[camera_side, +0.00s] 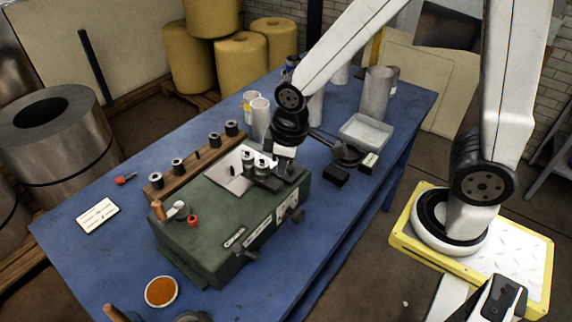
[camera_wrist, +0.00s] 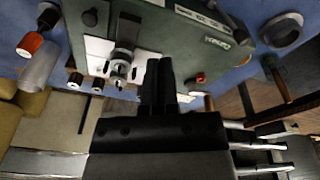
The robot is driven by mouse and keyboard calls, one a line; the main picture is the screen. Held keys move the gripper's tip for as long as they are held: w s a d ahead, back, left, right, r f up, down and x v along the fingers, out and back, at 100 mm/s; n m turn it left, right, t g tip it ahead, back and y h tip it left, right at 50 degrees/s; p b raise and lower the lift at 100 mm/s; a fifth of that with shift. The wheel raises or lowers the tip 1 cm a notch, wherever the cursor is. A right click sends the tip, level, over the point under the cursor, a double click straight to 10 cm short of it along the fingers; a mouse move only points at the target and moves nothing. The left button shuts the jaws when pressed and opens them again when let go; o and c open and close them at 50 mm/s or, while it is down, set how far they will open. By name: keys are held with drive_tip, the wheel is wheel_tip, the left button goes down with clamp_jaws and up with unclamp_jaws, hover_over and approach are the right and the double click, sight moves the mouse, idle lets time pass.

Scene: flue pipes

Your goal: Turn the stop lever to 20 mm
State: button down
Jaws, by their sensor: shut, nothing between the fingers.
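A green bench machine (camera_side: 225,240) stands on the blue table, with a pale metal plate (camera_side: 226,181) and small rollers on top. Its front carries a label and a scale strip. A dark lever or knob (camera_side: 296,215) sits at the right of the front, and another dark handle (camera_side: 246,255) sits lower left. I cannot tell which is the stop lever, and the 20 mm mark is not readable. My gripper (camera_side: 262,182) is over the right part of the machine top. In the wrist view its fingers (camera_wrist: 158,65) are together and empty, beside a clamp (camera_wrist: 120,65).
A wooden rack (camera_side: 190,165) with several dark spools lies behind the machine. A grey tray (camera_side: 364,132) and metal pipes (camera_side: 376,93) stand to the right. An orange-filled dish (camera_side: 161,291) and a white card (camera_side: 97,216) lie left. Bare blue table separates these.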

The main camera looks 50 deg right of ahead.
sight(247, 252)
drive_tip(key=a+f+n+g+h, duration=0.1)
drive_tip(key=a+f+n+g, duration=0.1)
drive_tip(key=a+n, duration=1.2)
drive_tip(key=a, duration=0.7)
drive_tip(key=shift+s+a+f, duration=0.2)
drive_tip(key=shift+s+f, duration=0.05)
drive_tip(key=shift+f, duration=0.1)
drive_tip(key=d+f, duration=0.4)
drive_tip(key=f, duration=0.4)
drive_tip(key=shift+d+f, duration=0.15)
drive_tip(key=shift+f, duration=0.05)
